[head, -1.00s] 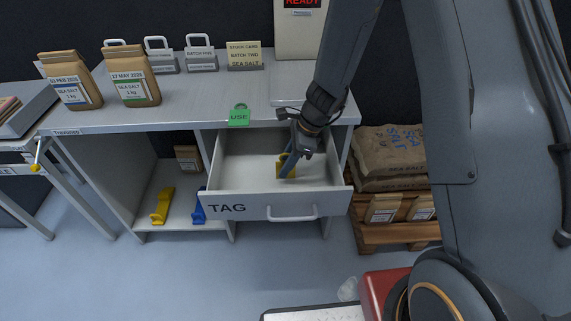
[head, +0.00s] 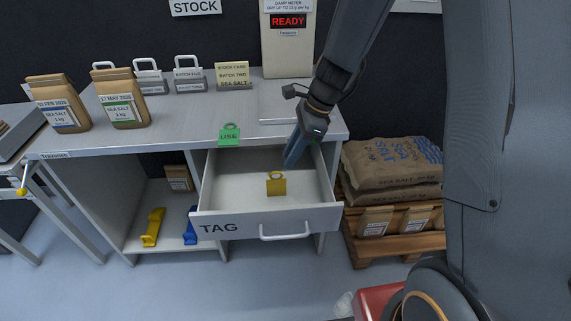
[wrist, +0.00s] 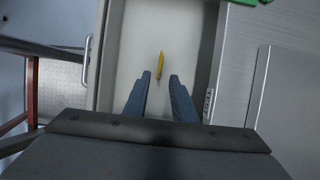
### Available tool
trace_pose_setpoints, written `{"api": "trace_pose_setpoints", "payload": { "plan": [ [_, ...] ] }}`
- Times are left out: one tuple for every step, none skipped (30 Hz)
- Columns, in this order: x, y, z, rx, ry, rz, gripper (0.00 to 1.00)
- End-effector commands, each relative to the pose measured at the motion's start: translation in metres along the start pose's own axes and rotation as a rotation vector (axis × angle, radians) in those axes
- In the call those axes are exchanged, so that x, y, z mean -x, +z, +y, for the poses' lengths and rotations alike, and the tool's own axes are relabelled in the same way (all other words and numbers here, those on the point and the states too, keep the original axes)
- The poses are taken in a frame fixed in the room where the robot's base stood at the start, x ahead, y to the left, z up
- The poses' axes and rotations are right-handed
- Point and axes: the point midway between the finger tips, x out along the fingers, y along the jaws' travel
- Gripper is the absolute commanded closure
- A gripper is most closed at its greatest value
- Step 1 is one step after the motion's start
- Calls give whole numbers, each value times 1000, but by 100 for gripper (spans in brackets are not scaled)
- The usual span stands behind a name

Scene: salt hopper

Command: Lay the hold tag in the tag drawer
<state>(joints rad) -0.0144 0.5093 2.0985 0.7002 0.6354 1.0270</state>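The yellow hold tag (head: 276,185) stands on the floor of the open tag drawer (head: 219,189), with its ring at the top. The drawer front reads TAG. In the wrist view, the tag (wrist: 159,67) shows edge-on as a thin yellow strip beyond the fingertips.
Salt bags (head: 123,97) and label holders (head: 189,76) stand on the bench (head: 180,120). Sacks on a pallet (head: 392,160) are right of the drawer.

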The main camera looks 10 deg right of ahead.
Motion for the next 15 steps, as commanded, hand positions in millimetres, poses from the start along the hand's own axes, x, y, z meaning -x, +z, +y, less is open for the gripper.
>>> {"api": "trace_pose_setpoints", "payload": {
  "plan": [
    [3,0,0,0,0,0,76],
    [4,0,0,0,0,0,76],
    [6,0,0,0,1,1,76],
    [6,0,0,0,1,1,76],
    [7,0,1,4,1,2,76],
    [9,-1,3,20,1,5,76],
    [11,-2,6,43,2,11,76],
    [14,-3,10,77,5,19,76],
    [20,-6,18,140,9,34,76],
    [26,-8,26,201,14,48,76],
    [32,-12,34,273,21,66,76],
    [41,-17,48,384,34,91,76],
    [48,-21,60,475,46,112,76],
    [55,-26,71,570,60,133,76],
    [64,-33,87,699,82,161,76]
  ]
}}
